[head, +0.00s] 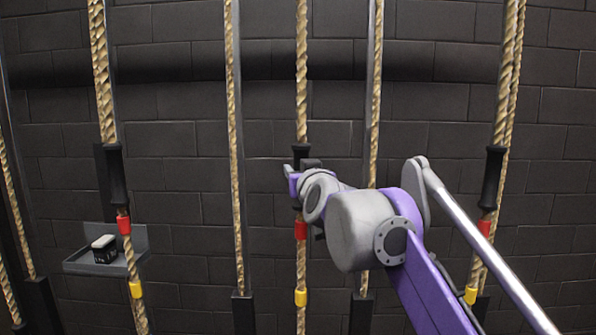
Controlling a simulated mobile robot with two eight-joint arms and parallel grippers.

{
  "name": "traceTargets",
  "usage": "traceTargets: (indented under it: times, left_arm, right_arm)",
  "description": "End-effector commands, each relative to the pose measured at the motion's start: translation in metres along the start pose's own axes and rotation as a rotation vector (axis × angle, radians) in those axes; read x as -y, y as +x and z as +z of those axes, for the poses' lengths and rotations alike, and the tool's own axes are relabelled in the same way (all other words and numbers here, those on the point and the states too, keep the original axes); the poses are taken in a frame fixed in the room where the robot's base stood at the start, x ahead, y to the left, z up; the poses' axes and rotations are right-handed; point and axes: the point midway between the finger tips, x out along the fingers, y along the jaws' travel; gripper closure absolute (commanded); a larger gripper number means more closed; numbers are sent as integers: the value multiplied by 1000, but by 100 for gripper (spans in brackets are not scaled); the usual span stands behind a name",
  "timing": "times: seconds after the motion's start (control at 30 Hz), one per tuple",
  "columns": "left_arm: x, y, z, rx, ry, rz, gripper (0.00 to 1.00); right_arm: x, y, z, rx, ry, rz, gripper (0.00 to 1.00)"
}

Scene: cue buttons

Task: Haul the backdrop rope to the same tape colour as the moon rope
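Three thick ropes with black sleeves hang before the wall: a left rope (104,85), a middle rope (301,85) and a right rope (506,85). No label shows which is the moon rope or the backdrop rope. Each has red tape below its sleeve and yellow tape lower down: left (124,224), middle (301,230), right (484,228) are the red bands. The red bands stand at about similar heights. My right gripper (298,170) is at the middle rope's black sleeve. Its fingers are small and partly hidden, so its grip is unclear. My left gripper is out of view.
Thinner plain ropes (233,140) and (374,100) run beside dark rails between the thick ones. A small grey shelf (80,268) at the left holds a black box with a white top (104,248). My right arm covers the area between the middle and right ropes.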

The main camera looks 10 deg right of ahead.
Motion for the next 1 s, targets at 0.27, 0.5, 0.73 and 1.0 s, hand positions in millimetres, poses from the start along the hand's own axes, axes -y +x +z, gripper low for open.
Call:
traceTargets:
  times: [0.27,0.5,0.73,1.0]
  left_arm:
    - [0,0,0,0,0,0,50]
    - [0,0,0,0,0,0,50]
    - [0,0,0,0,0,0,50]
    - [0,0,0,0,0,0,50]
  right_arm:
    - [0,0,0,0,0,0,100]
    - [0,0,0,0,0,0,100]
    - [0,0,0,0,0,0,100]
    - [0,0,0,0,0,0,100]
